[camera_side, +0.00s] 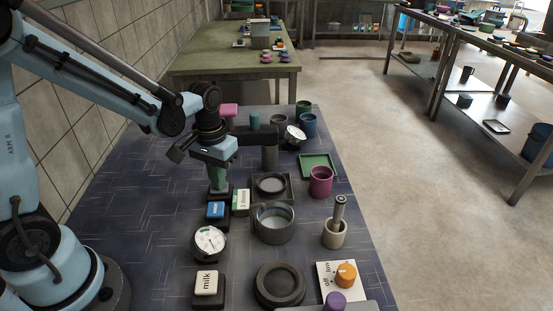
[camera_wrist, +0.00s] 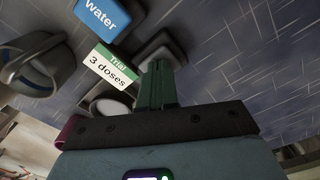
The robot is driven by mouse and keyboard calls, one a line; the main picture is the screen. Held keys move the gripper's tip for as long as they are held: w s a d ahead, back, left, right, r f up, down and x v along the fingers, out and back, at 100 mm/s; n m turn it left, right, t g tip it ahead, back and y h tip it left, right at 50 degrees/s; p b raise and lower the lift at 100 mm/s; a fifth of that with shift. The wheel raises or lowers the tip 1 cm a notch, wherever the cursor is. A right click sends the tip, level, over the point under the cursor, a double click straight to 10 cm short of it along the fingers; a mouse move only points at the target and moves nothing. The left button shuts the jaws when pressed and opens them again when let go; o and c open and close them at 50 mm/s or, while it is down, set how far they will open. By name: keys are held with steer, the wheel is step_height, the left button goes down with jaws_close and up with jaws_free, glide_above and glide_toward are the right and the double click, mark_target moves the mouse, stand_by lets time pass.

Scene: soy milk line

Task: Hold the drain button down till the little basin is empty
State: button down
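My gripper (camera_side: 217,185) points down with its green fingers together; nothing shows between them. The fingers also show in the wrist view (camera_wrist: 158,82). Their tips are at a grey, unlabelled button block (camera_wrist: 162,48), behind the blue water button (camera_side: 216,210). The tips seem to touch it; how far it is pressed is hidden. I take this block for the drain button. Whether liquid is in the basin I cannot tell.
A "Trial 3 doses" card (camera_side: 241,203) stands beside the water button. A grey pot (camera_side: 274,237) holding liquid is in front of the basin. A dial (camera_side: 209,243), milk button (camera_side: 207,284), magenta cup (camera_side: 320,182) and mortar (camera_side: 334,236) stand around. The table's left side is clear.

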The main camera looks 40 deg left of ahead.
steer(key=shift+r, duration=0.1)
stand_by(0.5)
step_height(320, 180, up, 9)
stand_by(0.9)
steer(key=shift+s, duration=0.1)
steer(key=shift+s+d+r+m+t, duration=0.2)
steer(key=shift+s+d+m+t, duration=0.3)
steer(key=shift+s+t, duration=0.5)
steer(key=shift+s+d+r+m+t, duration=0.15)
steer(key=shift+s+d+m+t, duration=0.4)
steer(key=shift+t, duration=0.85)
steer(key=shift+s+d+r+m+t, duration=0.2)
steer(key=shift+s+d+m+t, duration=0.25)
steer(key=shift+s+t, duration=0.55)
steer(key=shift+w, duration=0.25)
